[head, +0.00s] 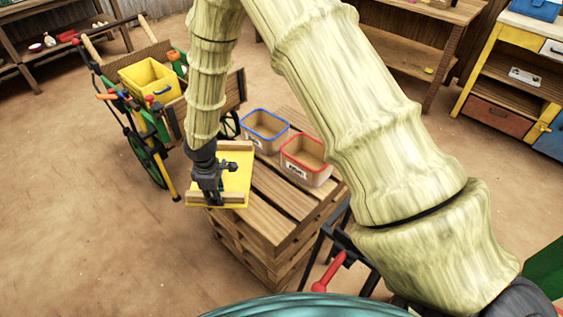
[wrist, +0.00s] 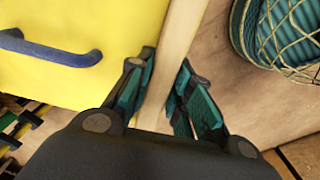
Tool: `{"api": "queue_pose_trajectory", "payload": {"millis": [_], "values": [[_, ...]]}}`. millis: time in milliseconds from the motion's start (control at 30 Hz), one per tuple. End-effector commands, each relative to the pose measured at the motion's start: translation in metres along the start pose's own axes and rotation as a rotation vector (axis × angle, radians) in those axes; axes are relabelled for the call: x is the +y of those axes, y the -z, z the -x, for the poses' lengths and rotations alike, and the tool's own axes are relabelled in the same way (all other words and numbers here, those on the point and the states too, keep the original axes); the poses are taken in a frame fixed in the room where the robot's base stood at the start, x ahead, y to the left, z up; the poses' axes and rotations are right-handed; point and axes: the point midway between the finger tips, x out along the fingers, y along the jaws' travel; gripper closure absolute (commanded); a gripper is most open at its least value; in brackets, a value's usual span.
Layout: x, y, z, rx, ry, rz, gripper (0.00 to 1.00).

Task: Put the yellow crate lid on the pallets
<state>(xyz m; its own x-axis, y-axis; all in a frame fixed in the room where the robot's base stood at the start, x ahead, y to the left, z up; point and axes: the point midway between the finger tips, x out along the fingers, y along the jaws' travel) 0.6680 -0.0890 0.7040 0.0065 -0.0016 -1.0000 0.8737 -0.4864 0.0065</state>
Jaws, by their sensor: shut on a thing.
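The yellow crate lid (head: 236,183) is a flat yellow panel with pale wooden strips along its edges. It shows large in the wrist view (wrist: 60,75), with a blue handle on it. My gripper (head: 208,194) is shut on a wooden strip at the lid's edge; in the wrist view the strip passes between the fingers (wrist: 158,100). The stack of wooden pallets (head: 270,212) stands below and right of the lid. The lid overlaps the stack's left part in the head view. I cannot tell whether it touches the top.
A blue-rimmed bin (head: 264,131) and a red-rimmed bin (head: 306,160) stand on the far part of the pallets. A cart (head: 172,112) with a yellow crate (head: 149,80) stands at the left. The near left boards of the pallets are free. Shelves line the back.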

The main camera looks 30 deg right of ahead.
Motion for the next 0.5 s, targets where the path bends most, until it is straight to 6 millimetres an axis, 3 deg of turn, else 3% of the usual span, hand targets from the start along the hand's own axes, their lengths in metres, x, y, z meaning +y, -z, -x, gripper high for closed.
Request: {"api": "queue_pose_trajectory", "payload": {"millis": [500], "values": [[0.04,0.006,-0.03,0.002,0.002,0.65,1.0]]}}
